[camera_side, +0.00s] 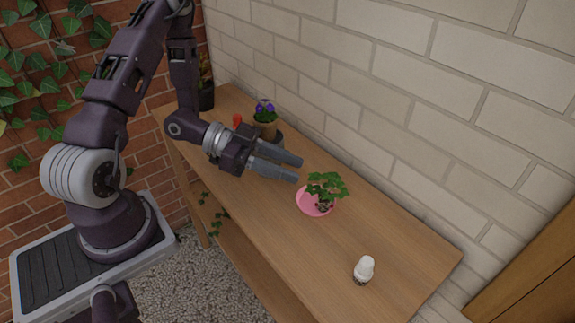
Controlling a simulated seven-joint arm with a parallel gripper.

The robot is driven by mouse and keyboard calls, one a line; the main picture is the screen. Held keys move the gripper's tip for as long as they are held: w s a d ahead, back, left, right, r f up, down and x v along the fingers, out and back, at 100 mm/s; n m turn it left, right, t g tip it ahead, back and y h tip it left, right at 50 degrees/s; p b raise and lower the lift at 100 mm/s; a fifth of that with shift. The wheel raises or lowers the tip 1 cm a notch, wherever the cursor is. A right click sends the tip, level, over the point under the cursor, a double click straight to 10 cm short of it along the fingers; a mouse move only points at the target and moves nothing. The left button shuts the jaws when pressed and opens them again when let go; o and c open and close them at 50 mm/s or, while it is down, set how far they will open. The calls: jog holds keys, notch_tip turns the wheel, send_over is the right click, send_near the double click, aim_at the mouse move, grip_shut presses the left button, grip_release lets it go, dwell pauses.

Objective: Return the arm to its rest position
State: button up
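My gripper (299,170) is held over the wooden bench, to the left of a green leafy plant (327,184). Its two grey fingers are spread apart, with nothing visible between them. The fingertips point right toward the plant and look close to its leaves, though I cannot tell the exact gap. My arm reaches from its base at the lower left, across to the bench. The plant stands in or over a pink dish (305,202), and its leaves hide part of the dish.
The wooden bench (370,228) runs along a pale brick wall. A white-topped small container (364,268) stands near its right end. A purple-flowered potted plant (265,118), a small red object (237,120) and a dark pot (206,96) stand behind my gripper. The front middle is clear.

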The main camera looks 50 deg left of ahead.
jog(key=w+d+r+n+y, duration=0.2)
jog(key=w+r, duration=0.2)
jog(key=w, duration=0.1)
jog(key=s+a+r+n+y, duration=0.1)
jog(key=a+r+n+y, duration=0.2)
jog(key=a+r+y, duration=0.6)
jog(key=s+d+r+n+g, duration=0.1)
jog(key=s+d+r+n, duration=0.1)
jog(key=s, duration=0.9)
jog(key=s+d+r+n+g, duration=0.2)
jog(key=s+d, duration=0.3)
jog(key=s, duration=0.6)
jog(key=shift+r+n+g, duration=0.3)
jog(key=shift+r+n, duration=0.05)
jog(key=shift+n, duration=0.25)
